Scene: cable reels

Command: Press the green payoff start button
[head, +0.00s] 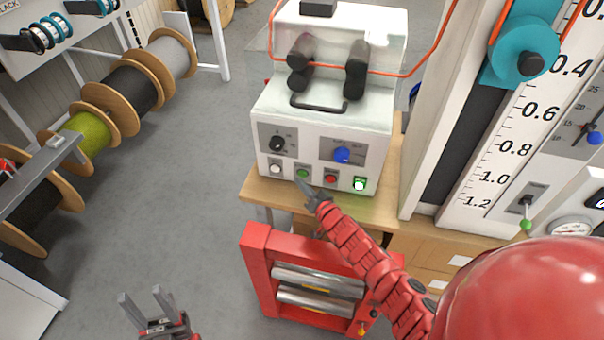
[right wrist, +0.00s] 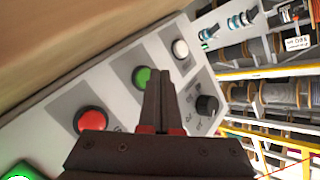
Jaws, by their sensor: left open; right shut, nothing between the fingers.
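The white control box (head: 323,120) has a row of buttons low on its front: a white one (head: 276,169), a round green button (head: 303,173), a red button (head: 330,178) and a lit green one (head: 359,184). My right gripper (head: 301,185) is shut and empty, its tips just below the round green button. In the right wrist view its fingers (right wrist: 158,80) stand right beside that green button (right wrist: 142,77); I cannot tell whether they touch it. The red button (right wrist: 90,119) is to the left. My left gripper (head: 146,299) is open and empty, low over the floor.
A black knob (head: 277,144) and a blue knob (head: 342,155) sit above the buttons. The box stands on a wooden bench (head: 258,189). A red roller frame (head: 258,262) stands below. Cable reels (head: 135,90) line the left. The grey floor between is clear.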

